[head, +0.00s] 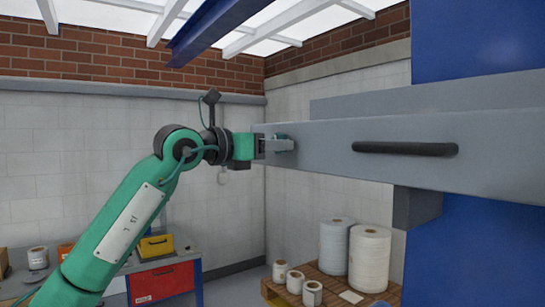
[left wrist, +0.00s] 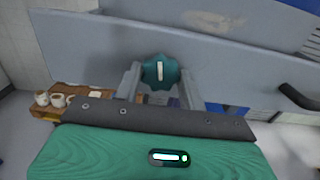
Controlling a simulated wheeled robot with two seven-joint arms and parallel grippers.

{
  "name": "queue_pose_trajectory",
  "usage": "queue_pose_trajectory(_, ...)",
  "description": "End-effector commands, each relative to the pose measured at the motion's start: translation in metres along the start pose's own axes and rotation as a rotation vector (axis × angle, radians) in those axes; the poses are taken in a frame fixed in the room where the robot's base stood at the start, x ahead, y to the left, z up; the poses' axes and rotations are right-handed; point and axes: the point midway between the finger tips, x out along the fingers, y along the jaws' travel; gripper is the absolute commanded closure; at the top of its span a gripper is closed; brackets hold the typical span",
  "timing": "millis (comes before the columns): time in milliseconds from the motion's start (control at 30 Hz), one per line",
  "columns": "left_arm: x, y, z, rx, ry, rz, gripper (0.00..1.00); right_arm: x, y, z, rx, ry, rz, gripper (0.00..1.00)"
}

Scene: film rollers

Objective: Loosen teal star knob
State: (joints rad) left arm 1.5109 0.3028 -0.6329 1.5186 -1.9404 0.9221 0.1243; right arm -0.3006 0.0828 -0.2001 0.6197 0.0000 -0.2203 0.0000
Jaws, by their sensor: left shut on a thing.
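The teal star knob (left wrist: 160,71) sits on the face of the grey beam and has a pale bar mark across its middle. In the head view the knob (head: 281,137) shows only in part, at the beam's left end. My left gripper (left wrist: 160,80) is shut on the knob, with one finger on each side of it. In the head view my left gripper (head: 278,145) reaches the beam from the left. My right gripper is in neither view.
The grey beam (head: 320,150) runs to the right and bears a black handle (head: 405,148). A blue column (head: 480,38) stands behind it. Below are white rolls (head: 370,260) on a wooden pallet (head: 328,292), and a red cabinet (head: 163,281) with a yellow box (head: 157,246).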

Motion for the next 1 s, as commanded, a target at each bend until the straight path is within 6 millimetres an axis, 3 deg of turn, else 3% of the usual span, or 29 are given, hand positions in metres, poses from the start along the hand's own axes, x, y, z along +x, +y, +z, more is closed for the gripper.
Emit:
queue_pose_trajectory(33,0.0,-0.001,-0.005,-0.039,-0.002,0.0,0.82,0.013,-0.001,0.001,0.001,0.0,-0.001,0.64)
queue_pose_trajectory(200,0.0,-0.001,-0.006,-0.2,-0.002,-0.001,0.82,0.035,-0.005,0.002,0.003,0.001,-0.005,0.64)
queue_pose_trajectory(1000,0.0,-0.002,-0.003,-0.959,-0.002,0.001,0.82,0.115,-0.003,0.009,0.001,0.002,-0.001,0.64)
